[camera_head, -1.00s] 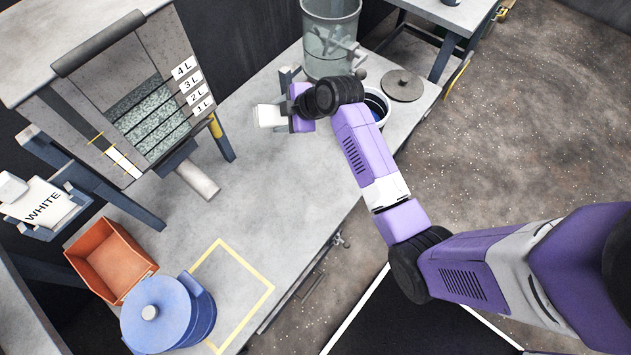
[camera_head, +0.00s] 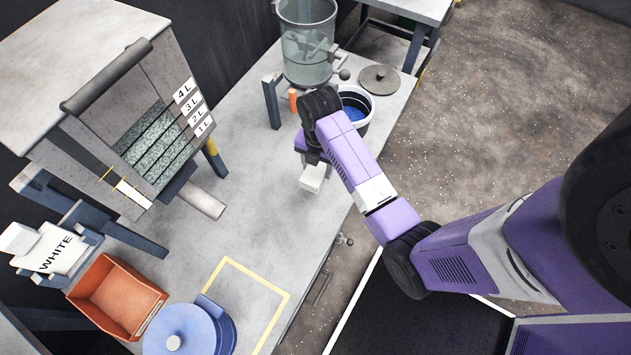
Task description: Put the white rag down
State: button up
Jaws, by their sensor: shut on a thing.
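A small white piece, which looks like the white rag (camera_head: 313,180), hangs at the end of my gripper (camera_head: 313,170). My gripper points down and is shut on it. The rag is over the grey bench top (camera_head: 245,180), near its right edge. I cannot tell whether the rag touches the bench. The wrist hides most of the jaws.
A bucket with blue contents (camera_head: 366,103) stands just behind my arm, with a grey lid (camera_head: 379,79) beyond it. A clear vessel (camera_head: 306,45) stands at the back. The screen machine (camera_head: 150,130), orange bin (camera_head: 118,297) and blue pot (camera_head: 178,330) are left. The middle bench is clear.

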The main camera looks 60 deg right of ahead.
dwell(0.3)
jog(key=shift+f, duration=4.8)
jog(key=shift+f+b, duration=0.1)
jog(key=shift+b, duration=0.2)
jog(key=o, duration=1.2)
jog(key=shift+f, duration=0.1)
